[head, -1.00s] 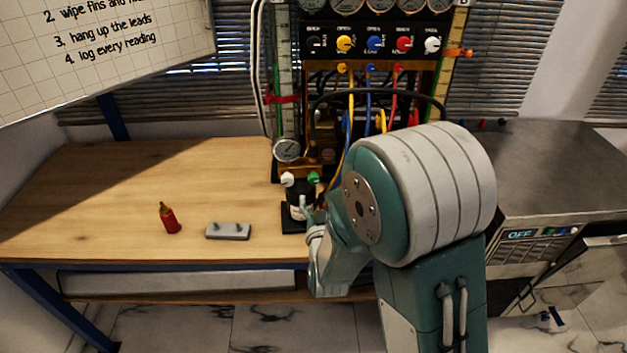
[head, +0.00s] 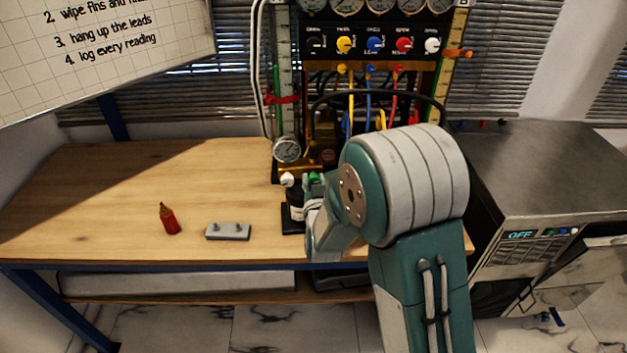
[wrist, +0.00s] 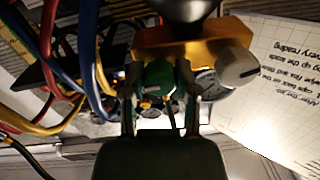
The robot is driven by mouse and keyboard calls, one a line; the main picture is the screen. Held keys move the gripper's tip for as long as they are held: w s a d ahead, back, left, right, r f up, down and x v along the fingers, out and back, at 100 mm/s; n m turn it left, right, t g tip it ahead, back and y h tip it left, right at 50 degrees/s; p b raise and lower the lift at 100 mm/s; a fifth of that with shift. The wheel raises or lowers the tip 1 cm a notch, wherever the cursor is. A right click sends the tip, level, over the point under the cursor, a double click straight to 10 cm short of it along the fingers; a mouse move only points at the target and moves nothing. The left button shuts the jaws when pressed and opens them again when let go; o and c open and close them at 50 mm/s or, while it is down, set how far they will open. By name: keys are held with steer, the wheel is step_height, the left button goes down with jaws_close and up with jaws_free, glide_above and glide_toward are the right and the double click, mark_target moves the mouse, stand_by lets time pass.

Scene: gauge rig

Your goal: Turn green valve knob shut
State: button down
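The green valve knob (head: 314,177) sits on the manifold at the base of the gauge rig, partly hidden by my wrist in the head view. In the wrist view the green knob (wrist: 157,79) lies between the two fingers of my gripper (wrist: 160,82). One finger is on each side, with what looks like a narrow gap; firm contact cannot be made out. In the head view my fingers are mostly hidden behind my wrist. A white knob (head: 288,179) is left of the green one; it also shows in the wrist view (wrist: 238,66), on the brass block (wrist: 178,42).
Coloured hoses (wrist: 75,60) run close beside my left finger in the wrist view. A small gauge (head: 287,149) stands above the knobs. A red bottle (head: 169,218) and a grey block (head: 228,231) are on the wooden bench (head: 120,200), whose left side is mostly clear.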

steer(key=shift+m, duration=0.3)
steer(key=shift+c, duration=1.8)
jaws_free()
steer(key=shift+a, duration=0.1)
steer(key=s, duration=0.7)
steer(key=shift+s, duration=0.15)
steer(key=shift+f, duration=0.1)
